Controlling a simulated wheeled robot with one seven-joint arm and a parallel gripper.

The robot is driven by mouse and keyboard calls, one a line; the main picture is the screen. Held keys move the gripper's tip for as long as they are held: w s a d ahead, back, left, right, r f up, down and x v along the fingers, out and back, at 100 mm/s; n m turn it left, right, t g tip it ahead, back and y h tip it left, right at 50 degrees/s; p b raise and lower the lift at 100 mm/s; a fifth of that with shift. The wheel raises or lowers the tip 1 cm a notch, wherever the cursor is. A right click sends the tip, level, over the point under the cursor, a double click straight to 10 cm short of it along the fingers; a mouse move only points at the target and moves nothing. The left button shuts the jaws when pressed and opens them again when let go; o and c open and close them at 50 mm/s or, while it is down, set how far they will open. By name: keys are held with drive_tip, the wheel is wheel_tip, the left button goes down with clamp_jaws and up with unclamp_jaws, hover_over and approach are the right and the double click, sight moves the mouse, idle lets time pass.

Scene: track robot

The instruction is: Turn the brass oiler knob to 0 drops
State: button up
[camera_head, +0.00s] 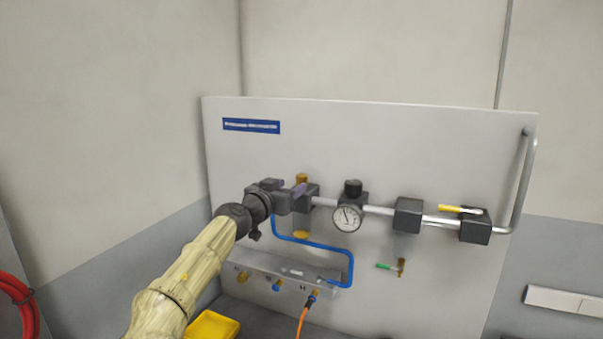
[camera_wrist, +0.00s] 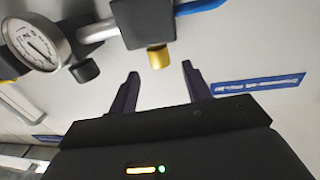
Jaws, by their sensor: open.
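The brass oiler knob (camera_wrist: 158,57) shows in the wrist view as a short gold cylinder on a dark block (camera_wrist: 142,22). In the head view the gold knob (camera_head: 301,178) sits on top of the dark block, partly hidden by my gripper. My gripper (camera_wrist: 160,75) is open, and its two dark fingers stand on either side of the knob in the picture. I see no contact between the fingers and the knob. The knob's drop marks are too small to read. A brass-coloured bowl (camera_head: 302,234) hangs below the block.
A dial gauge (camera_head: 347,218) with a black knob (camera_head: 353,187) stands to the right on the same pipe. Further right are a black block (camera_head: 408,215) and a yellow-handled valve (camera_head: 459,209). A blue hose (camera_head: 330,246) runs below. A yellow bin (camera_head: 212,326) sits at lower left.

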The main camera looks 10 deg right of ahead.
sight(299, 180)
drive_tip(key=p+x, duration=0.2)
drive_tip(key=x, duration=0.3)
drive_tip(key=shift+w+d+r+p, duration=0.15)
drive_tip(key=shift+w+d+p, duration=0.1)
drive_tip(key=shift+w+p, duration=0.1)
drive_tip(key=shift+w+d, duration=0.45)
drive_tip(key=shift+w, duration=0.05)
drive_tip(key=c, duration=0.9)
drive_tip(key=shift+a, duration=0.1)
drive_tip(key=shift+c, duration=0.2)
